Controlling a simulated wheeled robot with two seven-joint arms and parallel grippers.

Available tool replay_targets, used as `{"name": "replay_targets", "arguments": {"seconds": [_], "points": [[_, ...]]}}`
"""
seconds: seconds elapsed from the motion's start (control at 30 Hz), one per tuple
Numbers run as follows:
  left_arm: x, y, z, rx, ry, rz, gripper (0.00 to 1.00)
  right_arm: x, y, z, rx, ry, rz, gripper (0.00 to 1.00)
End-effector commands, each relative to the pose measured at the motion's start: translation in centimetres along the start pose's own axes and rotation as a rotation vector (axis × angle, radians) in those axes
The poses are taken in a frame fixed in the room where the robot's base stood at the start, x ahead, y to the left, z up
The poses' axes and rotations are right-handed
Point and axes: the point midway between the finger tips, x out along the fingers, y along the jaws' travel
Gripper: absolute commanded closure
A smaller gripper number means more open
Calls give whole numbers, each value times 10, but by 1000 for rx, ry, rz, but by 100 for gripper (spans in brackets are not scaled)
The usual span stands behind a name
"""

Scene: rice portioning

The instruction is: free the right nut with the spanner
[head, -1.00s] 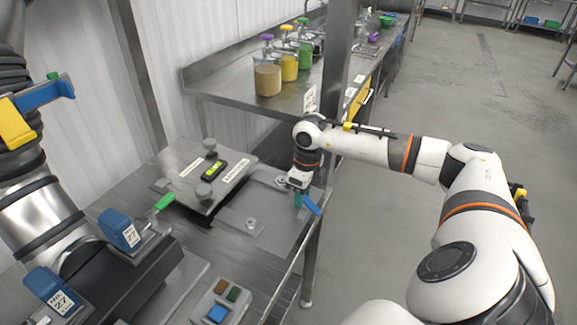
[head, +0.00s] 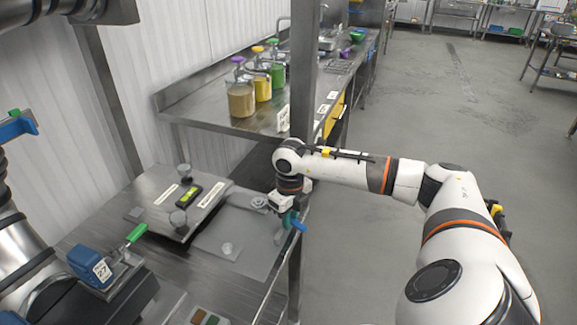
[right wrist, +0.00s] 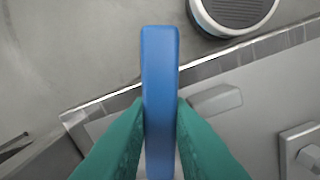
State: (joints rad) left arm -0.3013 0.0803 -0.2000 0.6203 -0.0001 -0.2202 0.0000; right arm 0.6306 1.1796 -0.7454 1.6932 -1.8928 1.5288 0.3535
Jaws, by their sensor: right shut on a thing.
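My right gripper (head: 289,219) is shut on the blue spanner handle (head: 299,226) at the right edge of the steel table. In the right wrist view the blue handle (right wrist: 160,95) stands between the teal fingertips (right wrist: 160,128). The spanner's jaw is hidden, so I cannot tell whether it is on a nut. A pale nut (head: 258,202) sits just left of the gripper. Another nut (head: 228,248) lies nearer on the flat grey plate (head: 240,228). A nut (right wrist: 310,157) also shows at the right of the wrist view.
A raised plate with knobs and a yellow level (head: 187,195) is left of the nuts. A blue block marked 27 (head: 90,266) and a green lever (head: 135,233) stand front left. A table post (head: 303,120) rises behind my gripper. Floor right of the table is clear.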

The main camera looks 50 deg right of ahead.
Motion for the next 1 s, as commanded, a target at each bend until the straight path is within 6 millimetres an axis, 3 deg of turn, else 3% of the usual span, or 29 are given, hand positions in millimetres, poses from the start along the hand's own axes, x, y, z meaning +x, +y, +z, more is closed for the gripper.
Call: {"name": "replay_targets", "arguments": {"seconds": [0.23, 0.7, 1.0], "points": [[-1, 0, 0, 0, 0, 0, 68, 4, -1, 6, 11, -25, 4, 100], [-7, 0, 2, 0, -1, 0, 68, 4, -26, 3, 180, -23, -4, 100], [-6, 0, 2, 0, -2, 0, 68, 5, -30, 2, 189, -17, -9, 100]]}}
